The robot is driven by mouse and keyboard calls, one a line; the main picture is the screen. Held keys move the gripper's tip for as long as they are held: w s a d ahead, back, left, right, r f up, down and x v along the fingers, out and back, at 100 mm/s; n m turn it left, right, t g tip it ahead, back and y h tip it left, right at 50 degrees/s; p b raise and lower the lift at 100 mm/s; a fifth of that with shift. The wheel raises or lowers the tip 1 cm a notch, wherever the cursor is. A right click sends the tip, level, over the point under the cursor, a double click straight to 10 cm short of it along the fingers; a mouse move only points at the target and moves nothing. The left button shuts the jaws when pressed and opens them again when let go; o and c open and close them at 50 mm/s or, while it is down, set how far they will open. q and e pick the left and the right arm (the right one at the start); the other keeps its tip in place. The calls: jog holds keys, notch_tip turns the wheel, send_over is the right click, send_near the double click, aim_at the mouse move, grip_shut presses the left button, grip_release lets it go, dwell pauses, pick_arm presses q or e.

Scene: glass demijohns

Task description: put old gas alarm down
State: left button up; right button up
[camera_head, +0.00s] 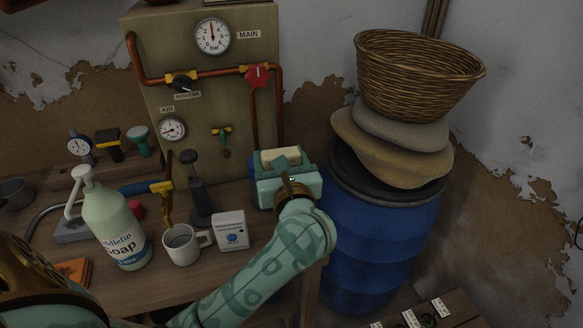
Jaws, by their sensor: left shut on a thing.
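My left gripper (281,162) reaches up from the lower middle to the right end of the bench, in front of the panel's lower right corner. It is shut on a cream, block-like thing (281,155), which looks like the old gas alarm. Only its upper part shows between the fingers; the gripper hides the rest. I cannot tell whether it touches the bench. My right gripper is not in view.
A blue barrel (370,235) with stacked caps (390,150) and a basket (418,75) stands close right of the gripper. A mug (182,245), soap bottle (115,225) and black-handled tool (197,185) stand left. The piped panel (205,110) rises behind.

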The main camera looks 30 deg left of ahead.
pick_arm(q)
jog(key=shift+w+a+r+n+g+y, duration=0.2)
jog(key=shift+w+n+g+y, duration=0.1)
jog(key=shift+n+g+y, duration=0.25)
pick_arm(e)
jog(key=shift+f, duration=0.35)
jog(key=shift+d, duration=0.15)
pick_arm(q)
notch_tip(320, 180, down, 15)
jog(key=b, duration=1)
jog(key=shift+s+d+r+b, duration=0.1)
jog(key=shift+b, duration=0.25)
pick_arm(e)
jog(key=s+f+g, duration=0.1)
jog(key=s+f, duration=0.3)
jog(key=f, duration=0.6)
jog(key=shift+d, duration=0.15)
